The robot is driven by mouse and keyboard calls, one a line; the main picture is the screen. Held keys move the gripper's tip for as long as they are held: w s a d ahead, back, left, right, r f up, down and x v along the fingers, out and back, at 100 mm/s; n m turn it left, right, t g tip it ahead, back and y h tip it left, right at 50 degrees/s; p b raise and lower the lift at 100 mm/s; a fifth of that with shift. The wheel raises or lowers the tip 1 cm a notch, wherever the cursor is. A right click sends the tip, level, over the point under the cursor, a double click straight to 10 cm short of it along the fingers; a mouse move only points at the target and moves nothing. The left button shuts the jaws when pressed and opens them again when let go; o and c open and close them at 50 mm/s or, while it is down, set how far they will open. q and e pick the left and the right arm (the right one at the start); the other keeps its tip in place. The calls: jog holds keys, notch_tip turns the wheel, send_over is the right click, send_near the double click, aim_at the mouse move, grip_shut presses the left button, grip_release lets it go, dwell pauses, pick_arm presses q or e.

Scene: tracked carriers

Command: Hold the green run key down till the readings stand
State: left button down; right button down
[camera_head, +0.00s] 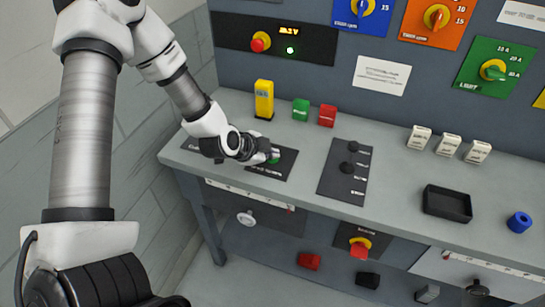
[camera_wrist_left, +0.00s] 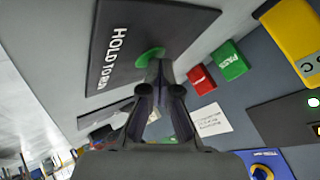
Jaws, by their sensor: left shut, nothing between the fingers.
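The green run key (camera_wrist_left: 148,57) is on a dark plate (camera_wrist_left: 120,40) lettered "HOLD TO" and a partly unclear word. In the head view a bit of the green key (camera_head: 274,157) shows beside my fingertips. My left gripper (camera_head: 267,155) is shut and empty, its tips at the key. In the wrist view the tips (camera_wrist_left: 158,68) overlap the key's edge; I cannot tell whether it is pressed down. The amber display (camera_head: 289,31) is lit, its characters unclear, with a green light (camera_head: 290,49) below it. My right gripper is not in view.
Behind the plate stand a yellow device (camera_head: 264,100), a green block (camera_head: 300,109) and a red block (camera_head: 327,115). A dark slider plate (camera_head: 333,183) lies to the right. Further right are white blocks (camera_head: 448,144), a black tray (camera_head: 447,204) and a blue ring (camera_head: 519,222).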

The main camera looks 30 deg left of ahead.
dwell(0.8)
pick_arm(q)
jog(key=shift+r+p, duration=0.9)
jog(key=shift+p, duration=0.15)
notch_tip(320, 180, up, 5)
jog(key=p, duration=0.5)
jog(key=shift+p, duration=0.3)
dwell(1.4)
